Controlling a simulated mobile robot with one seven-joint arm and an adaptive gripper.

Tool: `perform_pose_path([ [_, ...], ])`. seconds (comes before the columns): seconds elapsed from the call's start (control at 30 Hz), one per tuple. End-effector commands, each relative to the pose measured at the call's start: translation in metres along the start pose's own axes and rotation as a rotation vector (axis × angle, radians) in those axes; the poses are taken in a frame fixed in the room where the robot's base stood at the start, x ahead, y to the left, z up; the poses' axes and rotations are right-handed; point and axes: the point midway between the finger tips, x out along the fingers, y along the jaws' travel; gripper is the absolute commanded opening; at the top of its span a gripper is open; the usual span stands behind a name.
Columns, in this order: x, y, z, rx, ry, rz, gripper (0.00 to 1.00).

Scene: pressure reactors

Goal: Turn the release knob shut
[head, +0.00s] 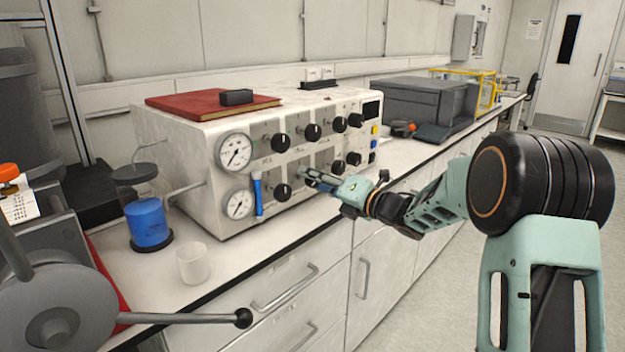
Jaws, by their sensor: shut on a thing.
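A white control box (190,135) stands on the bench, with two rows of black knobs and two round gauges on its front. My gripper (308,175) reaches in from the right to the lower row. Its fingertips are shut on a knob at the panel, and the fingers mostly hide that knob. A black knob (282,193) is just left of my gripper, and another black knob (338,166) is just behind it on the right. I cannot read the labels, so I cannot tell which knob is the release knob or how far it is turned.
A blue handle (257,194) stands upright on the panel beside the lower gauge (239,204). A blue container (148,222) and a white cup (193,264) stand at the front left. A grey lever (190,318) sticks out low in front. A red book (195,102) lies on the box.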

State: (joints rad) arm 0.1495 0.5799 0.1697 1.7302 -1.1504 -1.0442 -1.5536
Motion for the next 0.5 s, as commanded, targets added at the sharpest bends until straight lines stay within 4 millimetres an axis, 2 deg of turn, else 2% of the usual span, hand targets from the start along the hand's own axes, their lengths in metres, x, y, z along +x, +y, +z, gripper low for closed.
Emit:
perform_pose_path([
  [0.27,-0.0001,-0.0002,0.0,0.1,0.0,0.0,0.06],
  [0.5,-0.0001,0.0,0.0004,0.293,-0.001,0.0,0.06],
])
